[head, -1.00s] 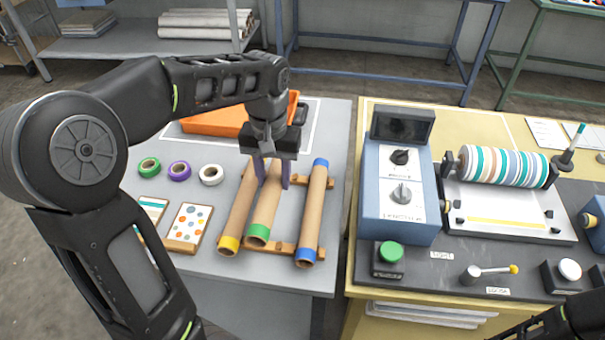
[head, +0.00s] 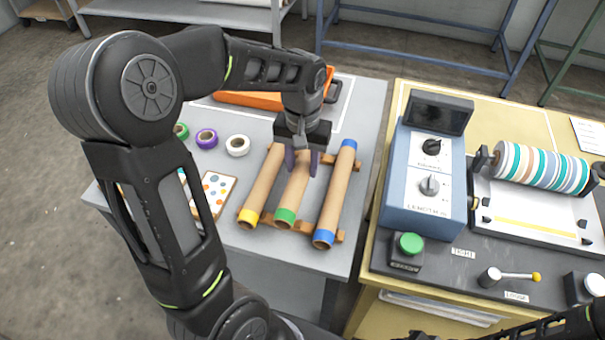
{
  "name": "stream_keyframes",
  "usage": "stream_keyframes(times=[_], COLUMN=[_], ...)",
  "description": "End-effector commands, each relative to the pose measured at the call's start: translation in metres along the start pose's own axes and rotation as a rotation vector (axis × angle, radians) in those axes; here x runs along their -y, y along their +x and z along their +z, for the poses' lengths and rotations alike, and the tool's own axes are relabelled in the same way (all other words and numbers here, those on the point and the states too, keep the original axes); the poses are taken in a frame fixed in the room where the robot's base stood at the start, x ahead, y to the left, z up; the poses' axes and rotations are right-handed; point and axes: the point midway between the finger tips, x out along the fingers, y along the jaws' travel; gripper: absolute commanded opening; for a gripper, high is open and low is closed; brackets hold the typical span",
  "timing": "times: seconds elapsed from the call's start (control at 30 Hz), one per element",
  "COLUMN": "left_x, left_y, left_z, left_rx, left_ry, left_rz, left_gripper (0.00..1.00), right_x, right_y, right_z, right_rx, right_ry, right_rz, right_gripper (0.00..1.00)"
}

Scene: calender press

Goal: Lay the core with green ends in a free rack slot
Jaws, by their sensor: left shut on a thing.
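The core with green ends (head: 290,195) is a brown tube lying lengthwise between two other cores, over the middle of the wooden rack (head: 332,160). My left gripper (head: 301,165) comes down from above and is shut on its upper half, one purple finger on each side. The green near end shows; the far end is hidden behind the gripper. I cannot tell whether the core touches the rack. A yellow-ended core (head: 262,188) lies on the rack to its left, and a blue-ended core (head: 335,195) to its right. My right gripper is not in view.
Green (head: 181,131), purple (head: 206,138) and white (head: 238,145) tape rolls and a dotted card (head: 214,188) lie left of the rack. An orange tray (head: 255,98) is behind. A blue control box (head: 425,180) and striped roller (head: 540,165) stand on the yellow bench.

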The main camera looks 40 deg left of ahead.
Motion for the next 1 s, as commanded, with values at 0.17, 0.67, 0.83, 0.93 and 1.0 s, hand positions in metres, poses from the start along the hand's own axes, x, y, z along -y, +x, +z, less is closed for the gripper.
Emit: stream_keyframes(times=[0.17, 0.67, 0.83, 0.93, 1.0], left_x=[0.000, 0.000, 0.000, 0.000, 0.000], left_y=[0.002, 0.039, 0.039, 0.040, 0.043], left_z=[0.000, 0.000, 0.000, 0.000, 0.000], left_rx=[-0.002, 0.000, -0.001, -0.001, -0.001], left_ry=[0.000, 0.000, 0.000, 0.000, 0.000], left_rz=[0.000, 0.000, 0.000, 0.000, 0.000], left_gripper=[0.00, 0.00, 0.00, 0.00, 0.00], right_x=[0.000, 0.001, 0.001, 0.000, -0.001], right_y=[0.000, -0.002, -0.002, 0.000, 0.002], right_z=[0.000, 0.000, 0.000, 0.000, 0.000], right_rx=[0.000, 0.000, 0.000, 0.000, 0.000], right_ry=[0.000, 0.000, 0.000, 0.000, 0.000], right_rz=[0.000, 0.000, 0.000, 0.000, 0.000], right_gripper=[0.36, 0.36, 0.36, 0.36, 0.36])
